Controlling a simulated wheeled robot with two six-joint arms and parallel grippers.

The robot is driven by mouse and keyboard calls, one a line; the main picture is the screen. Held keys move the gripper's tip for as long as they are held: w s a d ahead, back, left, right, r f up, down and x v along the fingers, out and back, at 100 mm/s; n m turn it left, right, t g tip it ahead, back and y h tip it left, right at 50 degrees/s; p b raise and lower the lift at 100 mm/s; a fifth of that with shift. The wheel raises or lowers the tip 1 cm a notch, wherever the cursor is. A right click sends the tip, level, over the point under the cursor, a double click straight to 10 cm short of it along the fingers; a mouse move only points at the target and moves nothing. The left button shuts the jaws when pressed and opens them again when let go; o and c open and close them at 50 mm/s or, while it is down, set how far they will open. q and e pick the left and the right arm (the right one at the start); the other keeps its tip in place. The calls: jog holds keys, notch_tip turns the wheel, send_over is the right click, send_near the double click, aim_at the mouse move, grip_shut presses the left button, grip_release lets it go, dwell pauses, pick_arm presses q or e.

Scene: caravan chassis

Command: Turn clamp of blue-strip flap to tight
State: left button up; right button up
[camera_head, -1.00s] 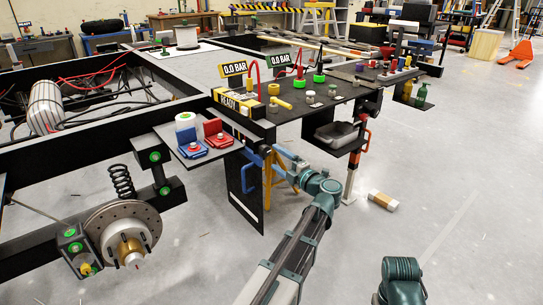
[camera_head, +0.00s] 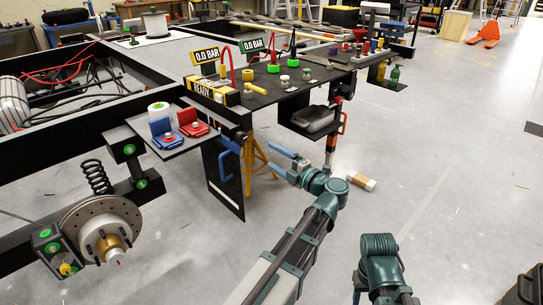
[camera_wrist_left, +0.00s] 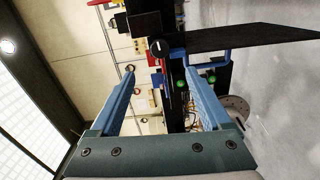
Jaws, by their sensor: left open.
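A black flap (camera_head: 229,190) hangs below the chassis side in the head view, with a blue handle (camera_head: 228,163) near its top and a pale strip along its lower edge. I cannot make out a blue strip on it. The flap also shows edge-on in the left wrist view (camera_wrist_left: 265,38), with the blue handle (camera_wrist_left: 212,58) beneath it. A dark round knob (camera_wrist_left: 160,47), possibly the clamp, lies ahead between my fingers; its setting cannot be told. My left gripper (camera_head: 272,157) is open and empty, right of the flap and apart from it; its blue fingers (camera_wrist_left: 160,70) show in the wrist view.
A small shelf (camera_head: 172,150) with blue and red pieces juts out left of the flap. A black worktop (camera_head: 275,92) with gauges and small parts lies above. A yellow stand (camera_head: 255,160) is behind the gripper. The floor to the right is mostly clear, with a small box (camera_head: 361,182).

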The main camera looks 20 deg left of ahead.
aim_at(243, 139)
pick_arm(q)
jog(key=w+a+n, duration=0.2)
jog(key=a+n, duration=0.1)
jog(key=a, duration=0.1)
jog(key=w+a+n, duration=0.1)
jog(key=a+n, duration=0.2)
jog(key=a, duration=0.2)
jog(key=w+a+n, duration=0.2)
jog(key=a, duration=0.3)
jog(key=shift+w+a+n, duration=0.15)
jog(key=shift+w+n, duration=0.15)
jog(key=shift+n, duration=0.1)
grip_shut()
jog(key=shift+m, duration=0.8)
grip_release()
